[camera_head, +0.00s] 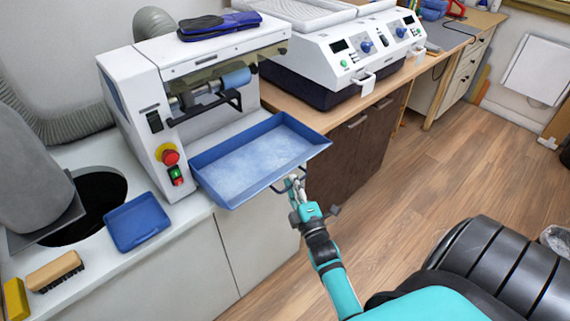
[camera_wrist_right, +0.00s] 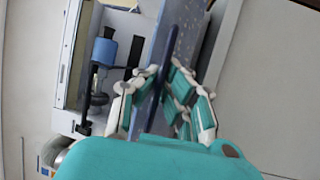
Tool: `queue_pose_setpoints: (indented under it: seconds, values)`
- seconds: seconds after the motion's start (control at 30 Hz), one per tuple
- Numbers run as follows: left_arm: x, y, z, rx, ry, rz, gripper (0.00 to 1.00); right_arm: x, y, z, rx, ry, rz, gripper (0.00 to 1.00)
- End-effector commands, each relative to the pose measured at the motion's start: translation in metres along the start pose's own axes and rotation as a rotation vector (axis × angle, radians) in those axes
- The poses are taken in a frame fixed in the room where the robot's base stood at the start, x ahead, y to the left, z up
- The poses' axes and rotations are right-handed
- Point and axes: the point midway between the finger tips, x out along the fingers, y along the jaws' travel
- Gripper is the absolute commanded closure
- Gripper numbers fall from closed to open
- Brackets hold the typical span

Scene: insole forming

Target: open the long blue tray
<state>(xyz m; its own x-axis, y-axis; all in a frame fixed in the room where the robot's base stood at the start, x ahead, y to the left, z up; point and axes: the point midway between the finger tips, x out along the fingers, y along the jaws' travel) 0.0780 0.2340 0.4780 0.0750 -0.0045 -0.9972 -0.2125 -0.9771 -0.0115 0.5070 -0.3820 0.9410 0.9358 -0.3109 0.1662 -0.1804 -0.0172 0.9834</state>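The long blue tray (camera_head: 255,163) juts out from under the white machine, its shallow inside dusted with pale powder. My right gripper (camera_head: 293,183) is at this handle, below the tray's front edge. In the right wrist view the fingers (camera_wrist_right: 164,72) converge from both sides onto the dark blue handle bar (camera_wrist_right: 171,42), and the tray's speckled underside or side shows behind. The gripper looks shut on the handle. My left gripper is not in view.
The white machine (camera_head: 135,90) has a red emergency button and a roller. A small blue tray (camera_head: 137,221) and a brush (camera_head: 55,270) lie on the counter at left. A white twin-unit device (camera_head: 345,50) stands to the right. The floor in front is clear.

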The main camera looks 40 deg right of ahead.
Motion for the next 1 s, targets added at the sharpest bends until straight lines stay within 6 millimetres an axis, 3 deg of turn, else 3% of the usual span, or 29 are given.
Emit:
queue_pose_setpoints:
  seconds: [0.13, 0.27, 0.5, 0.8, 1.0]
  values:
    - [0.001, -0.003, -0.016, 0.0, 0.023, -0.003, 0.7, -0.001, 0.0, 0.0, -0.005, 0.001, 0.001, 1.0]
    - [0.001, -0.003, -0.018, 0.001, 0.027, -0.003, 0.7, 0.0, 0.0, 0.0, -0.005, 0.001, 0.001, 1.0]
    - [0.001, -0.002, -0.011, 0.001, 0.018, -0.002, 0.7, 0.0, 0.0, 0.0, -0.003, 0.001, 0.0, 0.68]
    - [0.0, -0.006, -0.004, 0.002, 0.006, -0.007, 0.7, 0.0, 0.001, 0.0, -0.002, 0.001, 0.0, 0.68]
    - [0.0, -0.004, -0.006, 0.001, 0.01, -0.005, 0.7, 0.004, 0.028, -0.003, -0.003, 0.003, 0.004, 0.68]
